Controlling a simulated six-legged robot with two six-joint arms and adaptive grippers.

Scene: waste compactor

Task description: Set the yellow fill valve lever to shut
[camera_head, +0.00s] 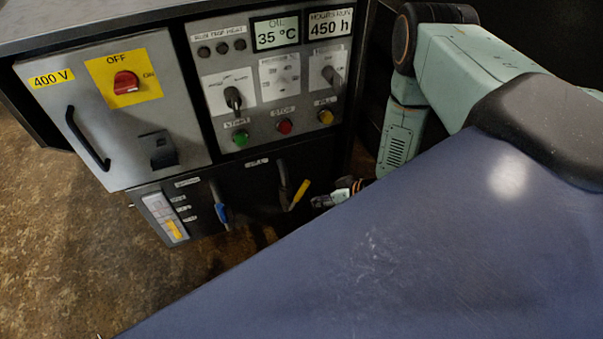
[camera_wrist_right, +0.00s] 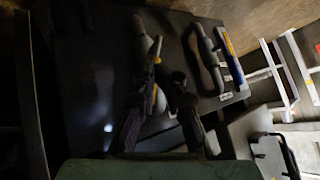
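The yellow fill valve lever (camera_head: 299,194) is on the lower black panel of the cabinet in the head view. It slants up and to the right beside a dark vertical pipe (camera_head: 283,178). My right gripper (camera_head: 321,201) is just right of the lever, with a small gap between them in the picture. In the dark right wrist view its two fingers (camera_wrist_right: 160,97) look spread apart, and a dim yellowish part shows between them. I cannot tell whether they touch the lever. My left gripper is not in view.
A blue-handled valve (camera_head: 221,210) is left of the yellow lever, and a level gauge (camera_head: 165,217) is further left. Above are the control panel (camera_head: 270,95) and the grey 400 V door (camera_head: 115,110) with a protruding handle. A blue-grey surface (camera_head: 400,255) fills the lower right.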

